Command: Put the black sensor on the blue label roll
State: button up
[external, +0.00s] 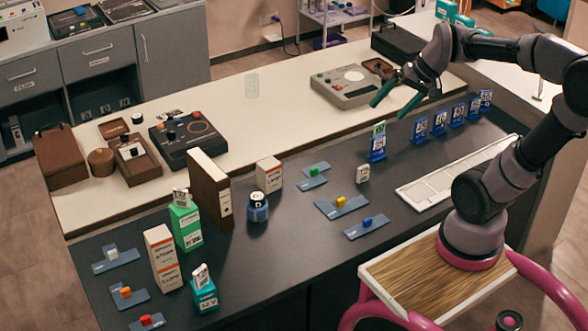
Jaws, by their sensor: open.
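A squat blue round object (258,213), which looks like the blue label roll, stands on the dark counter left of the middle. A black piece with a pale marked face (260,196) sits at its top. I cannot tell whether this is the black sensor or part of the blue object. No other thing is clearly the black sensor at this size. My gripper (387,108) is open and empty, with its green fingers pointing down and left. It is in the air near the grey console, well to the right of the blue object and apart from it.
A tall brown binder (211,190) and a white box (268,173) flank the blue object. Blue plates with coloured blocks (342,207) lie to its right. Several blue card stands (420,128) line the back right. A white slotted tray (455,172) lies near my base.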

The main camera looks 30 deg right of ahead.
jog(key=s+d+r, duration=0.1)
jog(key=d+t+h, duration=0.1)
jog(key=s+d+r+n+t+h, duration=0.1)
jog(key=d, duration=0.1)
jog(key=shift+s+r, duration=0.3)
jog(key=shift+s, duration=0.05)
